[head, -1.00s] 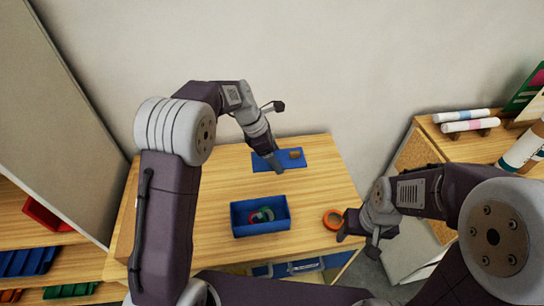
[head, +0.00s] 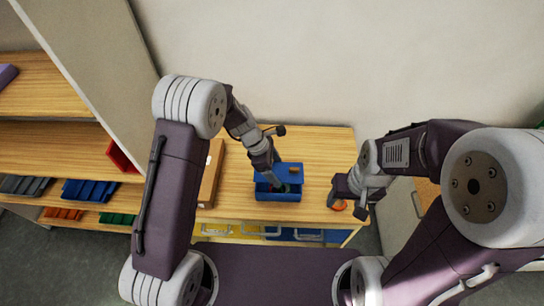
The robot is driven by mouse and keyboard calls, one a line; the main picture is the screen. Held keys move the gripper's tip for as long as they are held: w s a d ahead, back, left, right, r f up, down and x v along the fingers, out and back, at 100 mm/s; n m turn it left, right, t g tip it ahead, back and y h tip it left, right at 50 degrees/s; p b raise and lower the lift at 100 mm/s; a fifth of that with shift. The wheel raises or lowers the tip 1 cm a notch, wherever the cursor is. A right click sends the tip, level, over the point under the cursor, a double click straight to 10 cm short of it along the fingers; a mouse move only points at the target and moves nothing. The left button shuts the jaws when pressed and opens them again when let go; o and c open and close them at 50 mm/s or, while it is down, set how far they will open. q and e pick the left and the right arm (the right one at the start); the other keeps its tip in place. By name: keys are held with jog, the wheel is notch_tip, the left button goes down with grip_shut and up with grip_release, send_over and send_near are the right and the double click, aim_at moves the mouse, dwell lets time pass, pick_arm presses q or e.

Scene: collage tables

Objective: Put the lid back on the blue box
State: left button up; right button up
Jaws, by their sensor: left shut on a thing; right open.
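The open blue box (head: 278,197) stands on the wooden table, with part of a green ring visible inside. Its flat blue lid (head: 292,177) with a small brown knob (head: 294,169) shows just behind and partly over the box's far side. My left gripper (head: 279,187) is shut on the lid's near edge, over the box, and hides part of both. I cannot tell the height of the lid above the box. My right gripper (head: 347,204) is open and empty near an orange ring (head: 338,206) on the right of the table.
A brown wooden piece (head: 211,172) stands along the table's left side. A shelf unit (head: 80,135) with a red bin (head: 122,157) and several coloured bins is at the left. The table (head: 320,150) is clear behind the lid, up to the wall.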

pick_arm(q)
jog(key=shift+w+d+f+b, duration=0.1)
jog(key=shift+w+f+b, duration=0.2)
jog(key=shift+w, duration=0.1)
jog(key=shift+s+f+b, duration=0.15)
jog(key=shift+f+b, duration=0.35)
jog(key=shift+b, duration=0.05)
notch_tip(320, 180, down, 4)
jog(key=b, duration=0.3)
jog(key=shift+r+b, duration=0.1)
jog(key=shift+b, duration=0.25)
jog(key=shift+f+b, duration=0.35)
jog(key=shift+f, duration=0.25)
pick_arm(e)
jog(key=f, duration=0.6)
jog(key=shift+w, duration=0.25)
pick_arm(q)
jog(key=shift+r+p, duration=0.1)
jog(key=shift+p, duration=0.25)
pick_arm(e)
jog(key=shift+r, duration=0.35)
pick_arm(q)
jog(key=shift+f, duration=0.2)
pick_arm(e)
jog(key=shift+r, duration=0.15)
